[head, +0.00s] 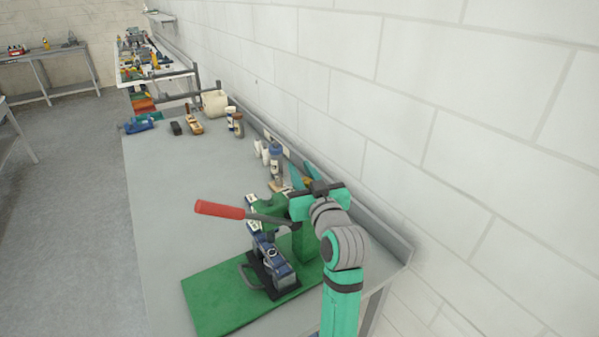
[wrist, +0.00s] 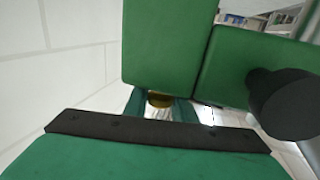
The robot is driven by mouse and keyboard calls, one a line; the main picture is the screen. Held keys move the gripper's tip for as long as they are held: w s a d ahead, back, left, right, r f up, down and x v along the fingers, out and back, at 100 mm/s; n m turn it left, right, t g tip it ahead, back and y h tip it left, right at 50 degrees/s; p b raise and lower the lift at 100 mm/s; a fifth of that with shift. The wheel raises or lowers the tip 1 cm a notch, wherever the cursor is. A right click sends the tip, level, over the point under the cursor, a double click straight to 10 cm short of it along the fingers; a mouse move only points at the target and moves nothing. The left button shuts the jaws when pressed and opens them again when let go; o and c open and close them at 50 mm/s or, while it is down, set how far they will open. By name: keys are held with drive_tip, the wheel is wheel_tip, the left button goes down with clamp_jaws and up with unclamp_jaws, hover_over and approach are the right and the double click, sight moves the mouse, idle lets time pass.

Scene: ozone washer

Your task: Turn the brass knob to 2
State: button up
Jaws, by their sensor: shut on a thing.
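The brass knob (wrist: 159,99) shows as a small yellow-brown round piece behind a green press, between my two teal fingers in the wrist view. In the head view it is a small brownish spot (head: 308,182) at the press's wall side. My gripper (head: 304,174) reaches in from the wall side and is shut on the knob; it also shows in the wrist view (wrist: 160,106). The green press (head: 305,243) has a long lever with a red handle (head: 220,209) pointing left. No number or mark on the knob is readable, so its setting cannot be told.
The press stands on a green mat (head: 215,300) at the near end of a grey bench (head: 165,200). A blue vise-like device (head: 272,262) sits under the press. Bottles (head: 276,160) stand behind by the white block wall (head: 400,90). The bench's left middle is clear.

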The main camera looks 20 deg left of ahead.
sight(308, 184)
drive_tip(key=shift+f, duration=0.1)
drive_tip(key=o, duration=1)
drive_tip(key=v, duration=1.1)
drive_tip(key=shift+a, duration=0.1)
